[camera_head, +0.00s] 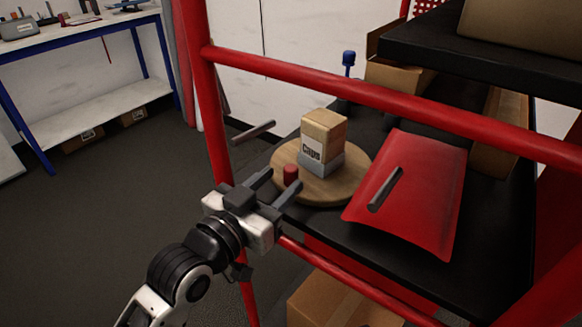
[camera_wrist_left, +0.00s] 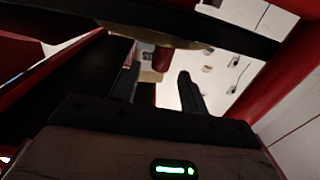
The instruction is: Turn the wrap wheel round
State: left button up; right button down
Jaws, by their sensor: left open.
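The wrap wheel is a round wooden disc (camera_head: 352,185) on a black shelf (camera_head: 480,255). A short red knob (camera_head: 290,173) stands near its front left rim. A box labelled "Caps" (camera_head: 325,132) sits on a grey block on the disc. My left gripper (camera_head: 279,183) is open at the disc's near left edge, its fingertips close to the knob. In the left wrist view the red knob (camera_wrist_left: 163,60) shows beyond and between the two open fingers (camera_wrist_left: 157,82). I cannot tell whether they touch it. My right gripper is not in view.
A red sheet (camera_head: 425,175) lies right of the disc, with a grey bar (camera_head: 384,190) over it. Another grey bar (camera_head: 252,132) shows left of the disc. A cardboard box (camera_head: 335,303) is below. Open floor lies left.

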aim_at(295, 174)
pick_arm(q)
jog(key=shift+x, duration=2.35)
grip_shut()
jog(key=shift+s+d+r+p, duration=0.15)
jog(key=shift+d+p, duration=0.05)
jog(key=shift+p, duration=0.95)
jog(key=shift+s+d+p, duration=0.15)
jog(key=shift+d+p, duration=0.05)
jog(key=shift+p, duration=0.15)
jog(key=shift+s+d+f, duration=0.1)
jog(key=shift+s+f, duration=0.1)
grip_release()
jog(key=shift+w, duration=0.1)
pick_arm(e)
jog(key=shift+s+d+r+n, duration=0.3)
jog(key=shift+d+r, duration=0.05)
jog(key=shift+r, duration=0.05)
